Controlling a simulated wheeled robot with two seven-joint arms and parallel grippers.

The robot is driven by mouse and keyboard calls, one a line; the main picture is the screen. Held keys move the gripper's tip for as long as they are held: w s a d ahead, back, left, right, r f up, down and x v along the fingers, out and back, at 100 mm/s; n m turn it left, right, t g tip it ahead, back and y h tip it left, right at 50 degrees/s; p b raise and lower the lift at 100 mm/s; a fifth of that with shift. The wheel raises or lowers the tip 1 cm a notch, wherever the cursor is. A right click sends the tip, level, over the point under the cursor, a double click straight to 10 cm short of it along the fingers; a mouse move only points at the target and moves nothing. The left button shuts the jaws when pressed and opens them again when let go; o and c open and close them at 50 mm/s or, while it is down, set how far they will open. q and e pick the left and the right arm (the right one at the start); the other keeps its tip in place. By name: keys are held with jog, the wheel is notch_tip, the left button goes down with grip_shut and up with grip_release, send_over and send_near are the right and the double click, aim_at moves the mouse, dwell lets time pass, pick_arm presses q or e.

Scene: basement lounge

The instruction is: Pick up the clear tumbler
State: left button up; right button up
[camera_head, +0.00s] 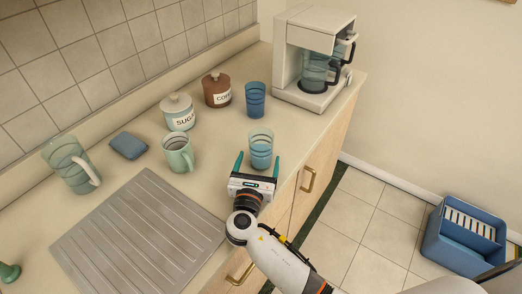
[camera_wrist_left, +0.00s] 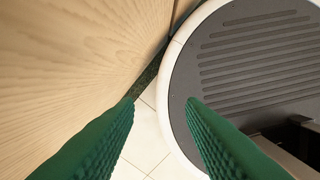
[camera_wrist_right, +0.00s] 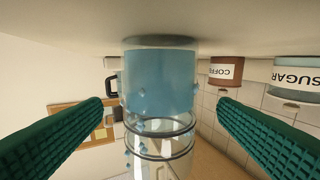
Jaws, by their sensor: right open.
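The clear tumbler (camera_head: 261,150) stands upright on the counter near its front edge, with blue showing in its lower part and dark bands around it. My right gripper (camera_head: 258,166) is open just in front of it, one green finger towards each side. In the right wrist view the tumbler (camera_wrist_right: 158,100) fills the middle between the two spread fingers (camera_wrist_right: 160,118), with a gap on each side. My left gripper (camera_wrist_left: 162,100) is open and empty in the left wrist view, low beside the wooden cabinet front and above the floor.
A blue tumbler (camera_head: 255,99) stands behind the clear one. A coffee maker (camera_head: 312,70) is at the counter's far end. The coffee jar (camera_head: 217,90), sugar jar (camera_head: 179,113), green mug (camera_head: 178,153) and pitcher (camera_head: 69,165) stand to the left. A ribbed drainboard (camera_head: 140,235) lies in front.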

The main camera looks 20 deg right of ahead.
aim_at(259, 158)
jog(key=x, duration=0.4)
jog(key=shift+w+d, duration=0.15)
jog(key=shift+w, duration=0.1)
jog(key=c, duration=1.2)
